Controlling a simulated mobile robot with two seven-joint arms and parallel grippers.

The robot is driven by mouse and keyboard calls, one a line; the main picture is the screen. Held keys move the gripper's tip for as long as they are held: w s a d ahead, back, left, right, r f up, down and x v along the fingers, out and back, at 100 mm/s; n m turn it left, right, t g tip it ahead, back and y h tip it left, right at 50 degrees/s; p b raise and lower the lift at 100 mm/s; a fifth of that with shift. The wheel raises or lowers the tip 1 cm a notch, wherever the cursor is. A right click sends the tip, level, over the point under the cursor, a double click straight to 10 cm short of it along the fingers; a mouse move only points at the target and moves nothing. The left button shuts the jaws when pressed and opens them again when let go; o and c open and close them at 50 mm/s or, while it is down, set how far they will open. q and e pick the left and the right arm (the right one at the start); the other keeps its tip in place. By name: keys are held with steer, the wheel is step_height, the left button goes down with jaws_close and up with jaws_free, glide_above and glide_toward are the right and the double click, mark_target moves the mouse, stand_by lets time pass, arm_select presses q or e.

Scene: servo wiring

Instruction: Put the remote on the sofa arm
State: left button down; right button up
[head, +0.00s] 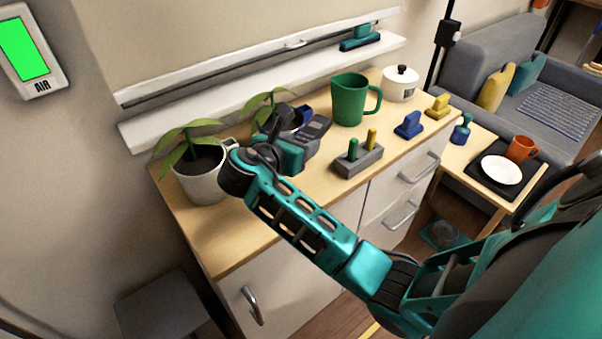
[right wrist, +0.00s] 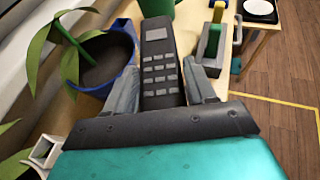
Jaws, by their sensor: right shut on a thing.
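The remote (head: 318,125) is dark grey with light buttons and is in my right gripper (head: 303,138), above the wooden cabinet top. In the right wrist view the remote (right wrist: 160,62) stands out lengthwise between the two grey fingers of my right gripper (right wrist: 161,88), which are shut on it. Whether the remote touches the cabinet top is unclear. The grey sofa (head: 482,48) is at the upper right, far from the gripper, beyond the cabinet. My left gripper is not in view.
The cabinet top (head: 240,238) also holds potted plants (head: 203,178), a green mug (head: 349,100), a white pot (head: 400,84), a grey block with pegs (head: 358,160) and a blue block (head: 409,124). A side table with a tray and plate (head: 501,170) stands between cabinet and sofa.

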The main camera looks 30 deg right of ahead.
mark_target(299, 181)
step_height(299, 181, down, 4)
steer(key=shift+r+b, duration=0.2)
steer(key=shift+b, duration=0.1)
steer(key=shift+f, duration=0.5)
step_height(299, 181, down, 4)
steer(key=shift+f+b, duration=0.1)
steer(key=shift+b, duration=0.55)
steer(key=o, duration=1.1)
